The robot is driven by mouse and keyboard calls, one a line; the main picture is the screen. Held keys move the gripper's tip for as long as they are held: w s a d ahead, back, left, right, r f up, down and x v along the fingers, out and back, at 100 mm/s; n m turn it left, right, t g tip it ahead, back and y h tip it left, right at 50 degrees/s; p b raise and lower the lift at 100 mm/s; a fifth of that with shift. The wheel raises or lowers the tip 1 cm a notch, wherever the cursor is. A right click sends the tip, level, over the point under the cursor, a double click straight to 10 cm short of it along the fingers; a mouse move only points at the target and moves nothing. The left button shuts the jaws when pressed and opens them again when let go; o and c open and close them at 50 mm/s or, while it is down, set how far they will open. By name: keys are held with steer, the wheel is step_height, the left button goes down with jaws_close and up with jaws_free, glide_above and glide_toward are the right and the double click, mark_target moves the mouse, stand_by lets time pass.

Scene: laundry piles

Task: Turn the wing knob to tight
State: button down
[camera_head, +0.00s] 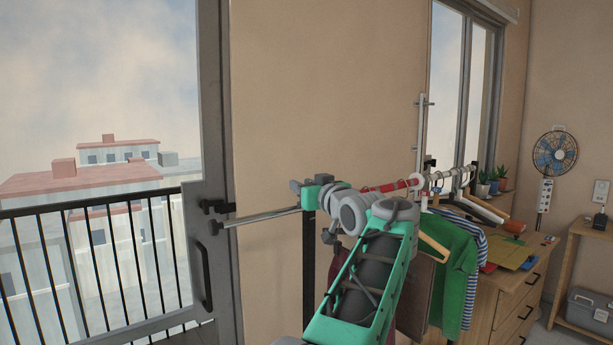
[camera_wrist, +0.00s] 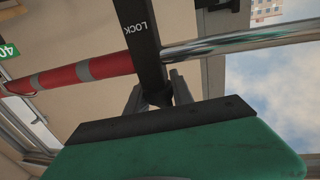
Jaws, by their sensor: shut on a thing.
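In the wrist view, my gripper (camera_wrist: 157,90) has its two grey fingers on either side of a small dark knob (camera_wrist: 160,100), shut on it. The knob sits on a dark post (camera_wrist: 144,42) marked LOCK in white. Only part of the knob shows, so I cannot tell which way its wings point. In the head view, my gripper (camera_head: 310,192) is at the top of the black post (camera_head: 308,270), where a metal rod meets it. The fingertips and knob are not clear there.
A silver rod (camera_head: 262,217) runs left to a bracket on the door frame. A red-banded rod (camera_head: 392,186) runs right to a rail with hangers and a green garment (camera_head: 452,262). A wooden dresser (camera_head: 510,292) stands at the right. Beige wall is behind.

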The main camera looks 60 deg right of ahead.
steer(key=shift+w+a+r+n+t+y+p, duration=0.1)
steer(key=shift+a+n+t+y+p, duration=0.1)
steer(key=shift+n+t+y+p, duration=0.9)
steer(key=shift+w+a+r+n+t+y+p, duration=0.15)
steer(key=shift+n+y+p, duration=0.55)
steer(key=shift+y+p, duration=0.9)
steer(key=shift+f, duration=0.1)
steer(key=c, duration=1.1)
jaws_free()
steer(key=shift+f, duration=0.1)
